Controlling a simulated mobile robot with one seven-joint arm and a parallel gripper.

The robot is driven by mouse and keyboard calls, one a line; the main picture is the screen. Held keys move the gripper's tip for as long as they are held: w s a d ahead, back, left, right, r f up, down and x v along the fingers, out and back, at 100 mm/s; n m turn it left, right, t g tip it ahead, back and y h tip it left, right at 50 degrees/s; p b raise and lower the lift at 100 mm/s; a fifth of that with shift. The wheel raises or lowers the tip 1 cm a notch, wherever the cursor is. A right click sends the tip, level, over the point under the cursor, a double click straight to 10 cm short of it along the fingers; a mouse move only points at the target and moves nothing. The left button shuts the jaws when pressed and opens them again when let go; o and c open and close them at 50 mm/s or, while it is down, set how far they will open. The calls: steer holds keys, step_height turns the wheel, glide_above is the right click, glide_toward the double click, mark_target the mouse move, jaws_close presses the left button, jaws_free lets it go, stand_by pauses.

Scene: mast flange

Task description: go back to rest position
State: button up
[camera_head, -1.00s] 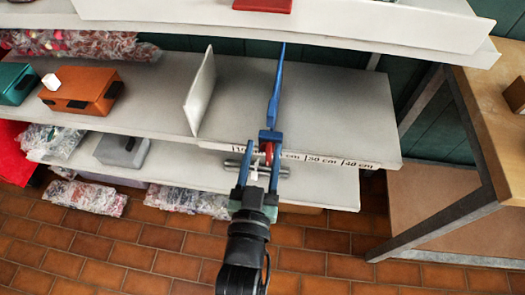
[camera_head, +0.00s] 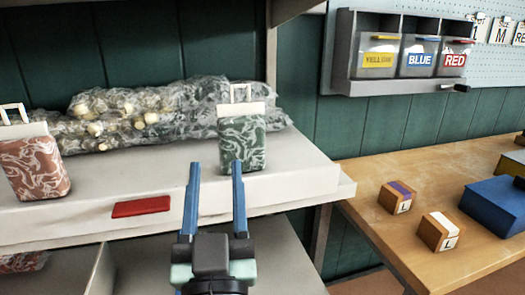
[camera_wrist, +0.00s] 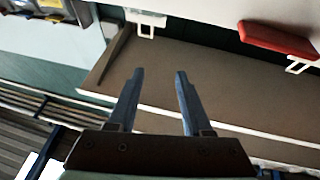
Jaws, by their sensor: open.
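My gripper (camera_head: 215,168) is in the lower middle of the head view, in front of the white shelf. Its two blue fingers stand apart and point up and away, with nothing seen between them. The open fingers also show in the wrist view (camera_wrist: 160,74), over a shelf surface and free of contact as far as I can see. A green marbled suitcase-shaped item (camera_head: 242,138) stands on the shelf beyond the right fingertip.
The shelf (camera_head: 90,193) also bears a red marbled case (camera_head: 35,166), a red flat piece (camera_head: 141,206) and plastic-wrapped bundles (camera_head: 150,112). Right is a wooden table (camera_head: 385,236) with two small boxes marked L and a blue box (camera_head: 497,205). Labelled bins (camera_head: 416,58) hang above.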

steer(key=s+d+r+t+h, duration=0.1)
steer(key=s+d+r+t, duration=0.15)
steer(key=r, duration=0.45)
steer(key=s+d+r+m+t+h, duration=0.1)
steer(key=s+d+r, duration=0.1)
steer(key=s+r, duration=0.35)
steer(key=s+d+r+t, duration=0.1)
steer(key=d+r, duration=0.1)
steer(key=r, duration=0.7)
step_height(320, 180, up, 20)
steer(key=p, duration=2)
steer(key=shift+a+f, duration=0.25)
steer(key=shift+a, duration=0.1)
